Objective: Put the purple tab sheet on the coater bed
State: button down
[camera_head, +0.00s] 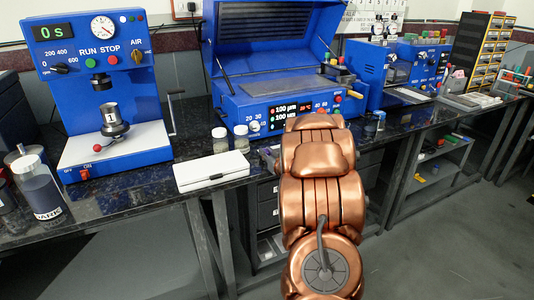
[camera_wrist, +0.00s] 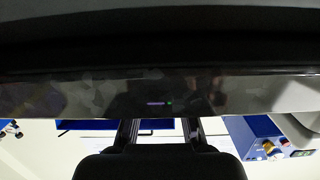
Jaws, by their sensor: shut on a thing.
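The blue coater (camera_head: 270,75) stands at the middle of the bench with its lid raised. Its flat grey bed (camera_head: 275,89) shows bare under the lid. My copper arm reaches over the bench edge in front of it and hides my gripper in the head view. In the wrist view the two fingers of my gripper (camera_wrist: 160,126) run up to a dark band, which hides their tips. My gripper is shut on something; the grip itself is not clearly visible.
A white case (camera_head: 211,171) and two small jars (camera_head: 220,140) stand on the dark bench left of my arm. A blue press (camera_head: 100,90) stands farther left, near a dark bottle (camera_head: 42,190). Another blue machine (camera_head: 400,70) is to the right.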

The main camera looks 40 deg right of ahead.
jog(key=c, duration=1.1)
grip_release()
jog(key=shift+f+b, duration=0.15)
jog(key=shift+b, duration=0.15)
